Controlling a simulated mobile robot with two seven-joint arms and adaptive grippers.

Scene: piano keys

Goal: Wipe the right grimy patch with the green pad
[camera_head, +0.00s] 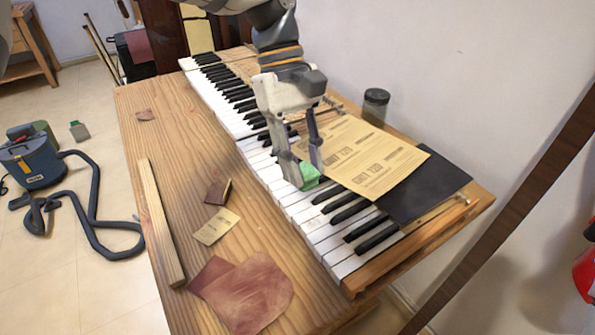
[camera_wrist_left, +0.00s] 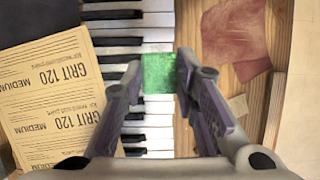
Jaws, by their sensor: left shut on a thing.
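The green pad (camera_head: 309,178) is between the fingertips of my left gripper (camera_head: 306,175), low over the white keys of the keyboard (camera_head: 330,234). My left gripper is shut on the pad, with a finger at each side. In the left wrist view the pad (camera_wrist_left: 158,72) shows as a green square between the fingertips (camera_wrist_left: 160,78), over the keys (camera_wrist_left: 158,134). I cannot tell whether the pad touches the keys. No grimy patch shows clearly; the keys under the pad are hidden. My right gripper is not in view.
Sandpaper sheets (camera_head: 368,158) and a dark sheet (camera_head: 428,186) lie behind the keys, near a lidded jar (camera_head: 375,106). A wood strip (camera_head: 160,220), small sanding pieces (camera_head: 216,227) and reddish leather (camera_head: 245,292) lie on the wooden bench (camera_head: 190,150) in front of the keys.

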